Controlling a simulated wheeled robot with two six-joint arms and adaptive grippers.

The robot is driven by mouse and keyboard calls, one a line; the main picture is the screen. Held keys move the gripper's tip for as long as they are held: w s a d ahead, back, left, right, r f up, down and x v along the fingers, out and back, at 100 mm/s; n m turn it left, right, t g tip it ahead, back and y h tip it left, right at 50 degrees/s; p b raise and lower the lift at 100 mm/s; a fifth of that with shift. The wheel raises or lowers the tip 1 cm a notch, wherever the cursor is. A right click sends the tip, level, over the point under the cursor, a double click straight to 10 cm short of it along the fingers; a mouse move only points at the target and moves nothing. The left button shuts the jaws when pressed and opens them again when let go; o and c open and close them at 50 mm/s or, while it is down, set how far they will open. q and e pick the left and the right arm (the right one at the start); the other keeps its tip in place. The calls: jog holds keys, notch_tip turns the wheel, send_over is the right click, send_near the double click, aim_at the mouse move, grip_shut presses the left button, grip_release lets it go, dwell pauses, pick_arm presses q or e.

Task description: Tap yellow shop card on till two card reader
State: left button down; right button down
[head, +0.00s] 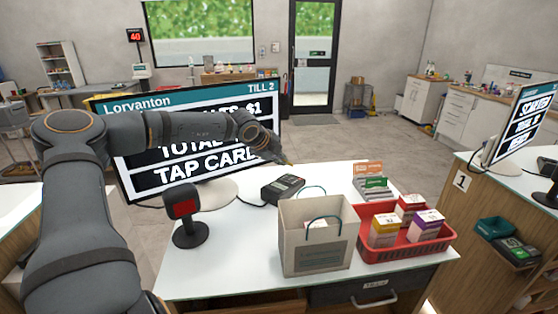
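My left arm comes in from the left and reaches across the front of the till two screen (190,185), which reads "TILL 2" and "TAP CARD". My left gripper (279,153) is beyond and above the card reader, to the right of the screen's lower part. A small yellow sliver, seemingly the edge of the yellow shop card (287,161), shows at its fingertips; the rest is hidden. The dark card reader (283,190) lies on the white counter, apart from the gripper. My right gripper is not in view.
A paper bag (318,248) with teal handles stands before the reader. A red basket (405,252) with boxes is to its right. A leaflet holder (372,190) stands behind the basket. A scanner on a stand (186,215) is at left. The counter (235,255) is bare between scanner and bag.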

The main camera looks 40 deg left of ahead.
pick_arm(q)
jog(key=f, duration=0.4)
jog(key=shift+s+a+f, duration=0.1)
jog(key=shift+s+a, duration=0.1)
jog(key=shift+s, duration=0.2)
jog(key=shift+d+f, duration=0.1)
jog(key=shift+f, duration=0.5)
jog(key=shift+s+f, duration=0.15)
jog(key=shift+f, duration=0.3)
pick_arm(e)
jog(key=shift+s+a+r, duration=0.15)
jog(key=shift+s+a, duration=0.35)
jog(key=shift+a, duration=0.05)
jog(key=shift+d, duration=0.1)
